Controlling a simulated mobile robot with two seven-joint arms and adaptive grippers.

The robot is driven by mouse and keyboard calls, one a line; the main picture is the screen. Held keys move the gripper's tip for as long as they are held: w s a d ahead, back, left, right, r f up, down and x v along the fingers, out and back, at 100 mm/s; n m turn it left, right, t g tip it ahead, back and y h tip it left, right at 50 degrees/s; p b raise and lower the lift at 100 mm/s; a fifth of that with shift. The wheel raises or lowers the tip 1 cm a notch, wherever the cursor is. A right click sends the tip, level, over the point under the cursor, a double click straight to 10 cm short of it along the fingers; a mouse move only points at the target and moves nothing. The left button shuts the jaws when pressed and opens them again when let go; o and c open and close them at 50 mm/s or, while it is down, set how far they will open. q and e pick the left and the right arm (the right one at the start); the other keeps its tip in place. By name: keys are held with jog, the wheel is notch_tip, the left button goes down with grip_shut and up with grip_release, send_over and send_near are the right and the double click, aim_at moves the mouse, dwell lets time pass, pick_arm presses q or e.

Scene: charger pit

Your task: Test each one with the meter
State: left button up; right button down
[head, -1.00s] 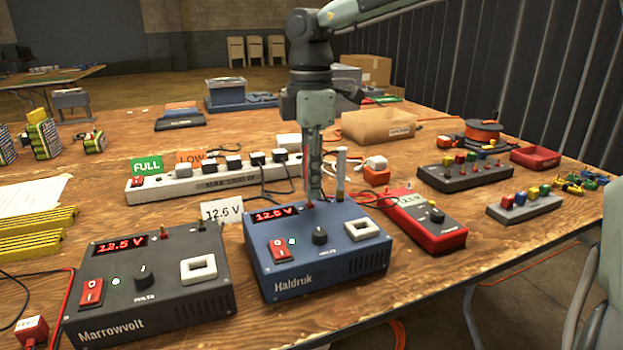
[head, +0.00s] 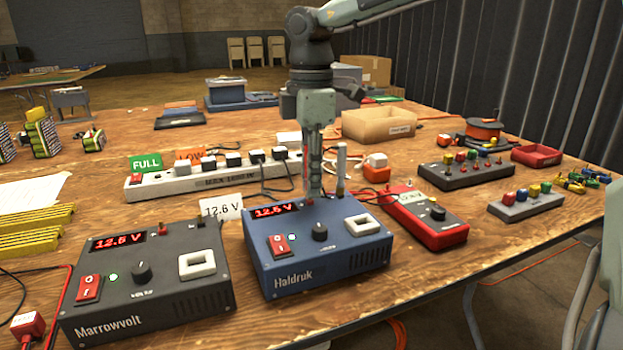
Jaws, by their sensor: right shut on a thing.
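The dark grey Marrowvolt charger (head: 145,285) and the blue Haldruk charger (head: 318,250) stand side by side at the front. A grey rod (head: 341,165) stands upright at the Haldruk's other terminal. The red meter (head: 430,218) lies right of the Haldruk; its reading is unclear. My left gripper is not in view.
A 12.6 V card (head: 221,207) stands behind the chargers. A white power strip (head: 215,176) with plugs lies behind, near green FULL (head: 146,163) and orange LOW signs. A black terminal block (head: 466,175) and a grey one (head: 526,203) sit at right. Cables cross the table.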

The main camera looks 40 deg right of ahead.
jog(key=shift+f+b, duration=0.3)
jog(key=shift+b, duration=0.2)
dwell(0.8)
jog(key=c, duration=1.1)
grip_release()
jog(key=shift+c, duration=0.2)
jog(key=shift+r, duration=0.15)
jog(key=shift+r+p, duration=2.05)
jog(key=shift+r, duration=1.6)
